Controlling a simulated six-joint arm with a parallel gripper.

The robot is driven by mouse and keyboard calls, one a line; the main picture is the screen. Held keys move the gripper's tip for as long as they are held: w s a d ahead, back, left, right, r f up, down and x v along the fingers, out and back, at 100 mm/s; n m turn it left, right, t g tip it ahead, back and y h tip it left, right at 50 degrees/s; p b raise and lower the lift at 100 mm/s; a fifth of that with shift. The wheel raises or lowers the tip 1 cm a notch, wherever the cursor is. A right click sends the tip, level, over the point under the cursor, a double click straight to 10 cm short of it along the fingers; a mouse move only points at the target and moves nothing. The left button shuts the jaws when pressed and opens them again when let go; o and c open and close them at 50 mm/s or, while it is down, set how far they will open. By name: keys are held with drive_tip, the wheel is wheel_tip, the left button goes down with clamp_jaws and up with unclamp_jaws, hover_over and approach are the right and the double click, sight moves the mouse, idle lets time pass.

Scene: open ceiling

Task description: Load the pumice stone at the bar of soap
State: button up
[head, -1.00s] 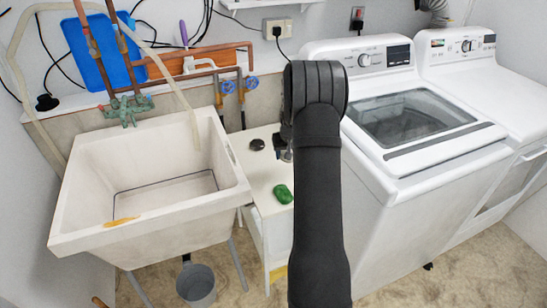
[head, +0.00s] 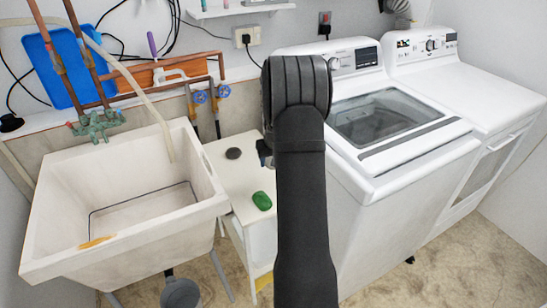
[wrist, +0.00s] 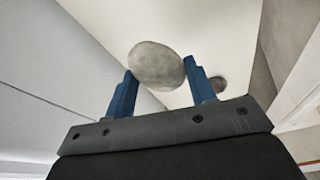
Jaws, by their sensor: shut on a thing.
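My gripper (wrist: 158,70) is shut on a grey, rounded stone, the pumice stone (wrist: 157,62), held between its two blue fingers in the wrist view. In the head view my arm hides the stone and most of the gripper, beside the white cabinet's right side. A green bar, which looks like the bar of soap (head: 262,201), lies on the cabinet top (head: 236,183), left of my arm. I cannot make out the green bar in the wrist view.
A dark round object (head: 233,153) lies farther back on the cabinet; a dark reddish object (wrist: 218,84) shows behind the right finger. A sink (head: 125,250) stands left, a washing machine (head: 400,160) right. A grey bucket (head: 180,293) is on the floor.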

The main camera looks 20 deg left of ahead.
hover_over(262, 197)
drive_tip(key=shift+s+d+f, duration=0.1)
drive_tip(key=shift+s+f, duration=0.1)
drive_tip(key=shift+f, duration=1.55)
drive_tip(key=shift+s+d+f, duration=0.1)
drive_tip(key=shift+s+f, duration=0.1)
drive_tip(key=shift+f, duration=1.5)
drive_tip(key=shift+f, duration=0.6)
wheel_tip(262, 197, up, 7)
drive_tip(key=shift+r, duration=0.1)
idle(0.6)
